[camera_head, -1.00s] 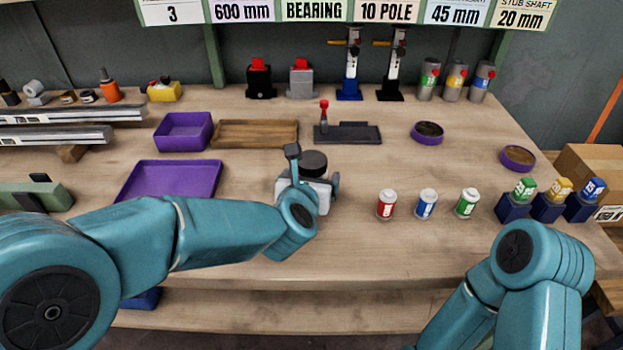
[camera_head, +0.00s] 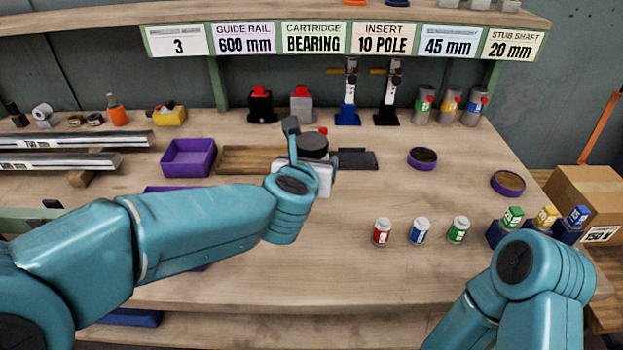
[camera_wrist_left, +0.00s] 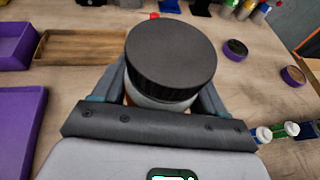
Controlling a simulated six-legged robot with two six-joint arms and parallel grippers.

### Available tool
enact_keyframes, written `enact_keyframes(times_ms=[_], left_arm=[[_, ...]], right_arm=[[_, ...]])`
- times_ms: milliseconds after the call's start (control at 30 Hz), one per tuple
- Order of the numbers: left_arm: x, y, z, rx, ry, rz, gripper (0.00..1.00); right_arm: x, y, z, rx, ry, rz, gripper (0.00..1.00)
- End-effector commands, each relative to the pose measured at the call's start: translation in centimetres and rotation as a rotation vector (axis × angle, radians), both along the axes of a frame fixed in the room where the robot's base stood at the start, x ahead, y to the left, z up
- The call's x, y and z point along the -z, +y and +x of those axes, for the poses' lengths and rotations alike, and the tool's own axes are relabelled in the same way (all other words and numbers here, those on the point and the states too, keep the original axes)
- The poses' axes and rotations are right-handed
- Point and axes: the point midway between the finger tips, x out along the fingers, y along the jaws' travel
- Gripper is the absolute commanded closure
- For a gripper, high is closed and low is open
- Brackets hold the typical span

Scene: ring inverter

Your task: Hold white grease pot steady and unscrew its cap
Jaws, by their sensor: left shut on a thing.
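The white grease pot shows mainly as its wide black cap (camera_head: 313,146) in the head view, at the middle of the bench. In the left wrist view the black cap (camera_wrist_left: 172,55) is large and upright, with a strip of the white pot (camera_wrist_left: 160,101) under it. My left gripper (camera_head: 313,166) is shut around the pot's body below the cap, a finger on each side. The cap is on the pot and clear of the fingers. The pot's lower part and base are hidden by the gripper. My right arm shows at lower right, but its gripper is out of view.
Red, blue and green-labelled small bottles (camera_head: 420,231) stand right of the pot. Purple round dishes (camera_head: 422,158) stand at right. The bench front centre is clear.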

Motion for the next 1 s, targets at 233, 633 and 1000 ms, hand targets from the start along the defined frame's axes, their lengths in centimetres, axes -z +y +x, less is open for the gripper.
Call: enact_keyframes(times_ms=[233,633,1000], left_arm=[[-6.7,0.0,0.0,0.001,-0.002,-0.002,0.62],[-8.3,0.0,0.0,0.000,0.000,0.001,0.62],[-8.3,0.3,0.2,-0.006,0.001,0.001,0.83]], right_arm=[[-3.8,0.0,0.0,0.000,0.000,0.000,0.57],[-4.4,0.0,0.0,0.000,0.000,0.000,0.57],[-4.6,0.0,0.0,0.000,0.000,0.000,0.57]])
